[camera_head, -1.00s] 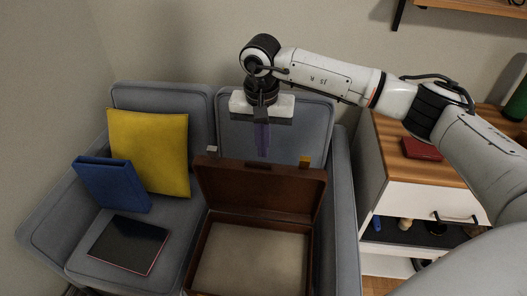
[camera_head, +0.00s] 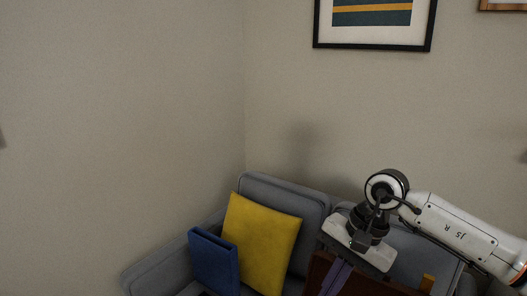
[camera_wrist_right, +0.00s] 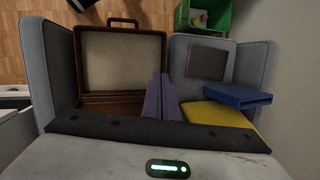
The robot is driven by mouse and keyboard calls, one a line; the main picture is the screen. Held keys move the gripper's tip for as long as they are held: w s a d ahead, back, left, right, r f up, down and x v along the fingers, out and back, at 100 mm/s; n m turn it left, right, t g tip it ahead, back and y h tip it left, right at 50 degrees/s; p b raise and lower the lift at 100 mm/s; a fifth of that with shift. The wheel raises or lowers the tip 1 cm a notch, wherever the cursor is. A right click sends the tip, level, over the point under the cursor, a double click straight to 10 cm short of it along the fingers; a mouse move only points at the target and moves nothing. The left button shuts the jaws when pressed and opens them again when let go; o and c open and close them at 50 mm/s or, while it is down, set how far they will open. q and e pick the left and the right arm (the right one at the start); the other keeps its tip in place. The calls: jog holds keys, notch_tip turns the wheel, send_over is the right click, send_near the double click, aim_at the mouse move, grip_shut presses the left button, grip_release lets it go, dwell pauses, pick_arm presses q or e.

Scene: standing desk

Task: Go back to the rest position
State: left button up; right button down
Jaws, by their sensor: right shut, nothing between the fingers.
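My right gripper (camera_head: 334,281) hangs from the right arm in front of the sofa backrest, in the lower right of the head view. Its purple fingers are pressed together with nothing between them. In the right wrist view the shut fingers (camera_wrist_right: 160,97) point towards the open brown case (camera_wrist_right: 122,60) on the sofa, over its right side. The case's raised lid (camera_head: 362,284) shows behind the fingers in the head view. My left gripper is in neither view.
A yellow cushion (camera_head: 262,243) and a blue binder (camera_head: 213,262) are on the grey sofa (camera_head: 283,195). A green bin (camera_wrist_right: 208,18) stands on the floor.

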jog(key=s+a+r+m+y, duration=0.2)
jog(key=s+a+m+y, duration=0.15)
jog(key=a, duration=0.35)
jog(key=s+a+r+m+g+y, duration=0.1)
jog(key=s+a+m+y, duration=0.25)
jog(key=a+y, duration=0.2)
jog(key=s+a+r+m+y, duration=0.2)
jog(key=a+m+y, duration=0.2)
jog(key=a, duration=0.4)
jog(key=w+d+m+t+p, duration=0.1)
jog(key=w+d+m+t, duration=0.2)
jog(key=m+t, duration=0.6)
jog(key=w+d+m+t, duration=0.25)
jog(key=m+t, duration=0.25)
jog(key=m, duration=0.9)
jog(key=d+f+m+t+h, duration=0.3)
jog(key=d+f+m+h, duration=0.6)
jog(key=f+m, duration=0.5)
jog(key=s+d+f+m+g+h, duration=0.2)
jog(key=s+d+f+m+g, duration=0.1)
jog(key=s+f+m, duration=0.3)
jog(key=s+d+f+m+g+h, duration=0.3)
jog(key=s+f+m, duration=0.4)
jog(key=s+f, duration=0.3)
jog(key=shift+s+d+f+g+p, duration=0.3)
jog(key=shift+s+d+g+p, duration=0.2)
jog(key=shift+d, duration=0.5)
